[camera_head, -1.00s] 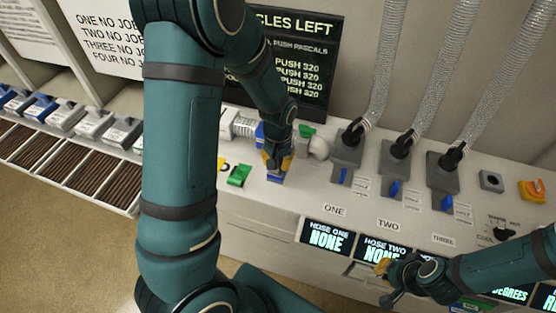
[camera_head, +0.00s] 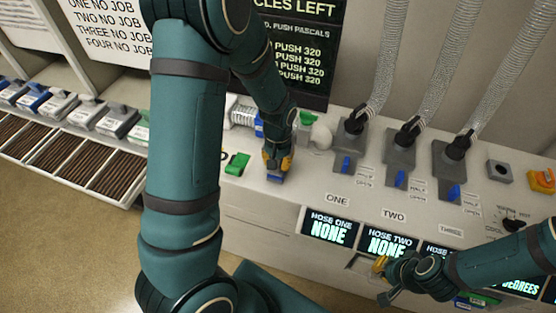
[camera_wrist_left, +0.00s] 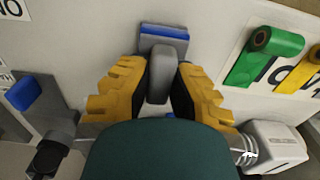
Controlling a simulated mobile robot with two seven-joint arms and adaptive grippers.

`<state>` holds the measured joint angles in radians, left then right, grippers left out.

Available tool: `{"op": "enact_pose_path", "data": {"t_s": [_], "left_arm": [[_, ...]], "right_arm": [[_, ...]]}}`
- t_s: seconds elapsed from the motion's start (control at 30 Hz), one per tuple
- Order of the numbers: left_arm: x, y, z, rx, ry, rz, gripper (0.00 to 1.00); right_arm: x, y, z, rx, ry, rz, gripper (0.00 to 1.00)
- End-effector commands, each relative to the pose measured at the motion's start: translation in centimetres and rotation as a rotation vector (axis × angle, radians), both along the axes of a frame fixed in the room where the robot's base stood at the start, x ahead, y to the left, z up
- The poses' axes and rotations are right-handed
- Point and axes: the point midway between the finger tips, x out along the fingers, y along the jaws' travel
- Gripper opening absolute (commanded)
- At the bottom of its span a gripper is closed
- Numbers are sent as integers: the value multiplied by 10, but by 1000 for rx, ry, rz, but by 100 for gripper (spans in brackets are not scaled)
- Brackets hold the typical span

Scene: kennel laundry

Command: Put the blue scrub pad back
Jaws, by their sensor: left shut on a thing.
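The blue scrub pad (camera_head: 275,179) is a small blue block at the tips of my left gripper (camera_head: 277,165), near the front of the pale counter. In the left wrist view, its blue base (camera_wrist_left: 164,36) and grey handle (camera_wrist_left: 160,76) show. The handle lies between the yellow fingers of my left gripper (camera_wrist_left: 158,92), which is shut on it. I cannot tell whether the pad touches the counter. My right gripper (camera_head: 383,281) hangs low by the front panel with no object seen in it; its jaw opening is unclear.
A green roll (camera_head: 237,164) lies left of my left gripper; it and a yellow roll (camera_wrist_left: 302,72) show in the wrist view. Grey hose valves with blue levers (camera_head: 346,164) stand to the right. Lit displays (camera_head: 330,228) line the front panel. Handled blocks (camera_head: 60,105) line compartments at left.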

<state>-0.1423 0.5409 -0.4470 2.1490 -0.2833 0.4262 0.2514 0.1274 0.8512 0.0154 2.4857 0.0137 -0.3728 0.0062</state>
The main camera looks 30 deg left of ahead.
Motion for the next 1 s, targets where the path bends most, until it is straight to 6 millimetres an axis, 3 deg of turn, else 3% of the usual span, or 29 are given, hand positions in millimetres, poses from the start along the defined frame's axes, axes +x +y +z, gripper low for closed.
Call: {"op": "enact_pose_path", "data": {"t_s": [1.0], "left_arm": [[0, 0, -5, 0, 0, 0, 0]], "right_arm": [[0, 0, -4, 0, 0, 0, 0]]}}
